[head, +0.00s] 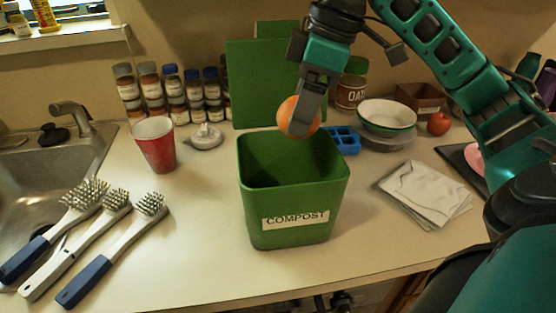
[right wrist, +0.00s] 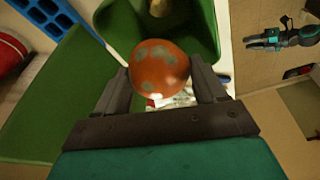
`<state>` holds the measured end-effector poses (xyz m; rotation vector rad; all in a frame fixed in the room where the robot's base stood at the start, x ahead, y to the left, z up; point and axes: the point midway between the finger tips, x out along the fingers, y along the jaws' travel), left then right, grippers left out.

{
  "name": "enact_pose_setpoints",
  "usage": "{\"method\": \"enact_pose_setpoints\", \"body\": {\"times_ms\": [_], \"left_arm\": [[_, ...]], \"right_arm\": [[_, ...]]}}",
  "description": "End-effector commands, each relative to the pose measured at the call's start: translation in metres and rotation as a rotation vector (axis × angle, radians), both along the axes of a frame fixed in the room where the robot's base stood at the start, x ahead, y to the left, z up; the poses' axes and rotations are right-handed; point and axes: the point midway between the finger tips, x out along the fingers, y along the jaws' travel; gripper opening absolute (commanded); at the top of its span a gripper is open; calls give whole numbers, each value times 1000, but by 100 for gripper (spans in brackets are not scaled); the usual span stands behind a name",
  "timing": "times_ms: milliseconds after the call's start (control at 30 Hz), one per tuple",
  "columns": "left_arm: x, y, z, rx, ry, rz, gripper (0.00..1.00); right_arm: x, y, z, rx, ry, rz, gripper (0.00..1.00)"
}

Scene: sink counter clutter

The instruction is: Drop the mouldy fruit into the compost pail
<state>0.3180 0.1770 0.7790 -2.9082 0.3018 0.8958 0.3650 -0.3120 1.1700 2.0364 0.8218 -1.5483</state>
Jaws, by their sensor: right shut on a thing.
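The mouldy fruit (head: 291,113) is orange and round; grey-green patches show on it in the right wrist view (right wrist: 159,70). My right gripper (head: 303,118) is shut on it, with one finger on each side. It holds the fruit over the back part of the compost pail's opening, at about rim height. The compost pail (head: 290,205) is a green, open square bin with a "COMPOST" label, standing on the counter. Its green wall also shows in the right wrist view (right wrist: 112,22). Something pale and blurred lies inside the pail in that view.
A green board (head: 250,85) and spice jars (head: 170,92) stand behind the pail. A red cup (head: 155,145) and several brushes (head: 75,240) are left, near the sink (head: 30,180). Bowls (head: 387,115), papers (head: 425,192) and another round fruit (head: 438,123) are right.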

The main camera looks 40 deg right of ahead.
Motion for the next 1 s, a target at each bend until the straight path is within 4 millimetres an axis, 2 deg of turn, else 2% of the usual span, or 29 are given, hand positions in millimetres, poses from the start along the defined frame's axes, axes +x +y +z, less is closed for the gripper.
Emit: {"method": "enact_pose_setpoints", "body": {"times_ms": [400, 567, 833, 867, 1000], "left_arm": [[-5, 0, -3, 0, 11, 0, 43], [-5, 0, -3, 0, 12, 0, 43], [-4, 0, -3, 0, 11, 0, 43], [-4, 0, -3, 0, 11, 0, 43], [-2, 0, -2, 0, 7, -1, 43]], "right_arm": [[-1, 0, -45, -2, 2, -1, 35], [-1, 0, -52, -1, 1, 1, 35], [0, 0, -53, -1, -1, 1, 35], [0, 0, -53, -1, -1, 1, 71], [0, 0, -53, -1, -1, 1, 85]]}}
